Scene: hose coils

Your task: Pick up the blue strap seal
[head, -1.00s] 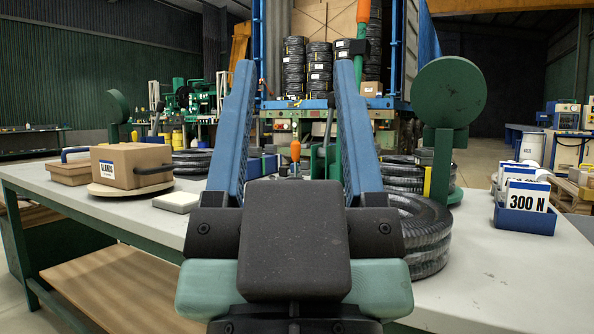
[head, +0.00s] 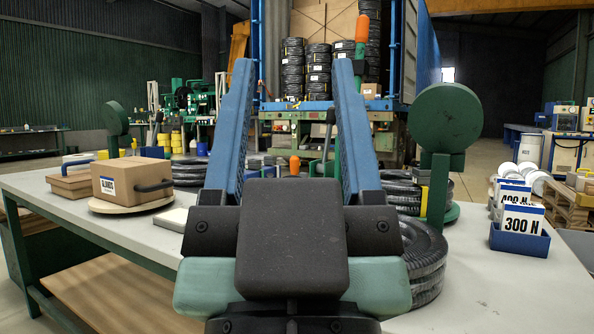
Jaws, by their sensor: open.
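My gripper (head: 290,64) is open, its two long blue fingers pointing away over the bench, with nothing visible between their tips. I cannot clearly pick out a blue strap seal. A dark blue loop (head: 79,160) stands on a flat brown box at the left of the bench; I cannot tell whether it is the seal. My gripper is well to the right of this loop and apart from it. The gripper's body and fingers hide much of the bench's middle.
A cardboard box (head: 131,180) sits on a round board at left, near a pale block (head: 172,219). Black hose coils (head: 425,262) and a green disc on a post (head: 446,118) stand close right of my gripper. A blue card tray (head: 519,239) is farther right. The bench's front right is clear.

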